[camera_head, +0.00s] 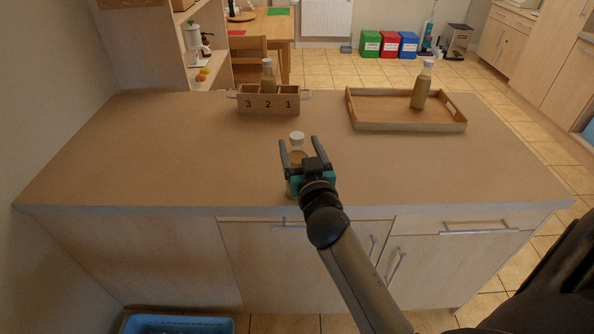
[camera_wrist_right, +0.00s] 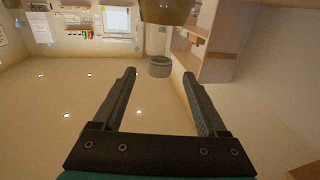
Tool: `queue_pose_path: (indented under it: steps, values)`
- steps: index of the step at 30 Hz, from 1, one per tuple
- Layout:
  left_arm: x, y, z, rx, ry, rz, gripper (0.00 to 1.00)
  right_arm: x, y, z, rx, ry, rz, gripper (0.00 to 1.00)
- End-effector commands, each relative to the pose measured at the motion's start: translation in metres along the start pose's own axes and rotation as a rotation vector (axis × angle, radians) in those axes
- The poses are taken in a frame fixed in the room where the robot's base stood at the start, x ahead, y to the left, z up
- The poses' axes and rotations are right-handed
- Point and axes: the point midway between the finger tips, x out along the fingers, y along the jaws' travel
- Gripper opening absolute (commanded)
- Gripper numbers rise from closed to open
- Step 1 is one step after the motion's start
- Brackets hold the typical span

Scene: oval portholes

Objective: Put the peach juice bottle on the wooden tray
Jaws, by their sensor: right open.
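A bottle with a white cap (camera_head: 297,137) stands on the counter just beyond my right gripper, which hides much of its lower part. My right gripper (camera_head: 301,143) is open and empty, its fingers pointing away over the counter. In the right wrist view a bottle (camera_wrist_right: 165,10) appears upside down, cap toward the gripper (camera_wrist_right: 160,75), beyond the open fingertips. The wooden tray (camera_head: 375,127) lies at the back right of the counter with another yellowish bottle (camera_head: 421,92) upright in it. I cannot read labels to tell which bottle is peach juice. My left gripper is out of view.
A wooden box numbered 3, 2, 1 (camera_head: 258,104) stands at the back of the counter and holds a bottle (camera_head: 268,78). The counter (camera_head: 150,150) is clear at left and between the near bottle and the tray. Its front edge runs below my gripper.

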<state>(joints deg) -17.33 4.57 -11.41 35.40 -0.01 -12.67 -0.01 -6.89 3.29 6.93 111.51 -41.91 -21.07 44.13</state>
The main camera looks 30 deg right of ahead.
Motion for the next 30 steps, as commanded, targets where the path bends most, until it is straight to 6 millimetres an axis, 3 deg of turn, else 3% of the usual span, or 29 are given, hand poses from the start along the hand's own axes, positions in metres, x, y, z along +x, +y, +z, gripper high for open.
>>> queue_pose_path:
  steps: [11,19,30]
  values:
    - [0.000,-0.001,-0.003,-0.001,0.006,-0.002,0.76,0.029,0.000,0.000,-0.002,-0.001,0.000,0.75]
    - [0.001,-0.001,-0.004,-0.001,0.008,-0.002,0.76,0.063,0.001,0.000,-0.001,0.000,0.000,0.75]
    - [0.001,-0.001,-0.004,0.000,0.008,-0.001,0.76,0.071,0.001,0.001,0.000,-0.001,-0.001,0.75]
